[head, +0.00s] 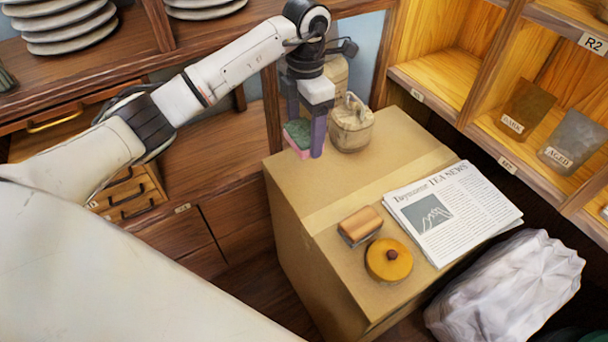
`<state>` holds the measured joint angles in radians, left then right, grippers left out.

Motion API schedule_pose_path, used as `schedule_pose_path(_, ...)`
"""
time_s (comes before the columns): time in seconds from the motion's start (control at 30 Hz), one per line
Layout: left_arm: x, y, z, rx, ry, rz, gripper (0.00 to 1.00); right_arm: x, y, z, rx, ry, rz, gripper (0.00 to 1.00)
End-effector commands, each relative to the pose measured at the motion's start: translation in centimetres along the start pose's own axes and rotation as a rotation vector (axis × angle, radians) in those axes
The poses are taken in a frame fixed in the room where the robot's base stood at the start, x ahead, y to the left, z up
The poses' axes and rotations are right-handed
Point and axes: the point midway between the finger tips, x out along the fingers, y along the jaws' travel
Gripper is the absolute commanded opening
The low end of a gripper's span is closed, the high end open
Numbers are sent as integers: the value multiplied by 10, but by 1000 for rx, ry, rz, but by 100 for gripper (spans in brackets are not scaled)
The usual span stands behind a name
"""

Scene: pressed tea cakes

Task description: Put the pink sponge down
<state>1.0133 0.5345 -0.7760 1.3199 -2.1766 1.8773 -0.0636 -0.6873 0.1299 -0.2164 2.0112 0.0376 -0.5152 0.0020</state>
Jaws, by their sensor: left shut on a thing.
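The pink sponge (298,134), with a green top face, is between the fingers of my left gripper (304,138) in the head view. My left gripper is shut on it and points down. The sponge is at the far left corner of the cardboard box (290,215), close to its top. I cannot tell whether it touches the box. My right gripper is not in view.
Shelves (440,78) stand behind. The box top's middle is clear.

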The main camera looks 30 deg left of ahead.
Motion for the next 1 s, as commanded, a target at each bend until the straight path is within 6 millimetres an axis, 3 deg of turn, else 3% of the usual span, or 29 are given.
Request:
schedule_pose_path(0.3, 55, 0, 0, -33, 3, -2, 51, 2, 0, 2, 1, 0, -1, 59)
schedule_pose_path(0.53, 74, 0, 0, -31, 1, -2, 51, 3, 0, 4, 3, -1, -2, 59)
schedule_pose_path(0.7, 98, 0, 1, -31, 1, -3, 51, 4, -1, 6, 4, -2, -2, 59)
schedule_pose_path(1.0, 102, 0, 1, -29, 0, -1, 51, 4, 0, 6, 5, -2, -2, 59)
